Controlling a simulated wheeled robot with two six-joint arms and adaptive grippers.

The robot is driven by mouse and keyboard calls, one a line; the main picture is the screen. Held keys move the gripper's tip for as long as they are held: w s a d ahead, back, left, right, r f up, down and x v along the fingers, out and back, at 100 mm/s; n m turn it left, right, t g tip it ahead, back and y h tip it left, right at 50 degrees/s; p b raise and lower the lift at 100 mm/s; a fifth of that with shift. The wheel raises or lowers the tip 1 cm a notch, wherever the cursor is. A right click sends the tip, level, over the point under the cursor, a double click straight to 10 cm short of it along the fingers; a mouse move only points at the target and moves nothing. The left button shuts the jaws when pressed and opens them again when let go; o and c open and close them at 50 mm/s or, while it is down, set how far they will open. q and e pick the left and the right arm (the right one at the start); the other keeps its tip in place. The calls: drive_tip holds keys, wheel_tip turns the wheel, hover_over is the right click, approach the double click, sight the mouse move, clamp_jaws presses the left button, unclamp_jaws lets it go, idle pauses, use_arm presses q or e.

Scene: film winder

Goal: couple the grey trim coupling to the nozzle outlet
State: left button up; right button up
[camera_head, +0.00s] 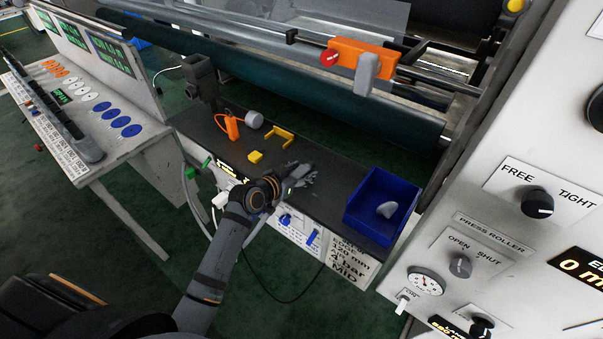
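An orange block (358,57) with a red knob (329,58) sits on the rail over the machine. A grey piece (369,76) hangs from its front and may be the nozzle outlet. A grey rounded piece (387,209) lies in the blue bin (366,222), and a grey cylinder (254,120) lies at the back of the dark bench. I cannot tell which is the trim coupling. My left gripper (304,177) is over the bench's front part, left of the bin and apart from both grey pieces. Its fingers are too small and blended to read. My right gripper is out of view.
An orange object (232,128), a yellow bracket (280,137) and a yellow block (255,157) lie on the dark bench (335,169). A dark post (201,80) stands at its left end. A white control panel (480,205) closes off the right side.

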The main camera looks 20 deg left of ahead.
use_arm(q)
drive_tip(key=c, duration=0.9)
clamp_jaws()
drive_tip(key=shift+r, duration=0.2)
wheel_tip(320, 180, up, 2)
drive_tip(key=shift+w+r, duration=0.1)
drive_tip(key=s+a+r+p, duration=0.3)
drive_tip(key=s+r+p, duration=0.3)
drive_tip(key=s+r, duration=0.4)
drive_tip(key=s, duration=0.3)
drive_tip(key=shift+s+a+r+p, duration=0.25)
drive_tip(key=shift+s+p, duration=0.1)
